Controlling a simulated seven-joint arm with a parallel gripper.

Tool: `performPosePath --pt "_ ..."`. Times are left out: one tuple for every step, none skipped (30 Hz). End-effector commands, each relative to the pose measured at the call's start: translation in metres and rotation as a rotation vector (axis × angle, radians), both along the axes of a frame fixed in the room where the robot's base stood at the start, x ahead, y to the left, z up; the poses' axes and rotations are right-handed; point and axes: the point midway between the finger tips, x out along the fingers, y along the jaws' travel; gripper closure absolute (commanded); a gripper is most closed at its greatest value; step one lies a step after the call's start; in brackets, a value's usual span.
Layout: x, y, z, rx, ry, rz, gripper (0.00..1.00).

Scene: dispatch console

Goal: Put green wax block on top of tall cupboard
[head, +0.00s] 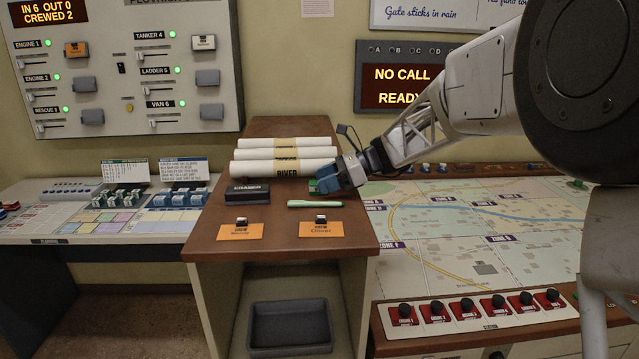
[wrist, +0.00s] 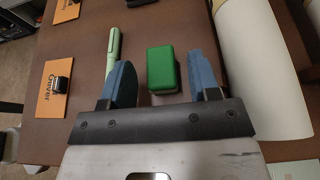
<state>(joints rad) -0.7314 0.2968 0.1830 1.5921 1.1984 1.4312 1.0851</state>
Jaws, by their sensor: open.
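The green wax block (wrist: 163,69) lies on the brown top of the tall cupboard (head: 262,258). In the wrist view it sits between the two blue fingers of my gripper (wrist: 166,82), with a gap on both sides. My gripper is open and not touching the block. In the head view my gripper (head: 336,180) is low over the right part of the cupboard top, and only a small part of the green block (head: 314,186) shows beside the fingers.
Rolled maps (head: 284,168) lie behind. A black eraser (head: 249,194) and a pale green marker (head: 315,204) lie close by. Two orange cards (head: 240,231) with clips are at the front edge. The map table (head: 480,250) is lower at right.

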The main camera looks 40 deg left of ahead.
Motion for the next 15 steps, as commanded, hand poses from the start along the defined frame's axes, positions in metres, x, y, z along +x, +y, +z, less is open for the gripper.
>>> performPosePath --pt "0.006 -0.005 0.003 0.000 -0.002 -0.003 0.44" --pt "0.009 -0.008 0.004 0.000 -0.002 -0.003 0.44" --pt "0.013 -0.012 0.007 0.001 -0.001 -0.003 0.44" --pt "0.016 -0.015 0.009 0.001 -0.001 -0.003 0.44" --pt "0.019 -0.018 0.011 0.001 -0.001 -0.003 0.44" --pt "0.023 -0.022 0.013 0.001 -0.001 -0.003 0.44" --pt "0.026 -0.025 0.015 0.001 -0.001 -0.004 0.44" --pt "0.030 -0.029 0.017 0.001 -0.001 -0.004 0.44" --pt "0.034 -0.033 0.019 0.000 0.000 -0.003 0.44" --pt "0.037 -0.036 0.021 0.000 0.000 -0.003 0.44" --pt "0.040 -0.039 0.023 0.000 0.000 -0.003 0.44" --pt "0.044 -0.043 0.025 0.000 0.000 -0.003 0.44" --pt "0.047 -0.046 0.027 -0.001 -0.001 -0.003 0.44" --pt "0.050 -0.049 0.028 0.000 0.000 -0.003 0.44" --pt "0.053 -0.052 0.030 0.000 0.000 -0.003 0.44"
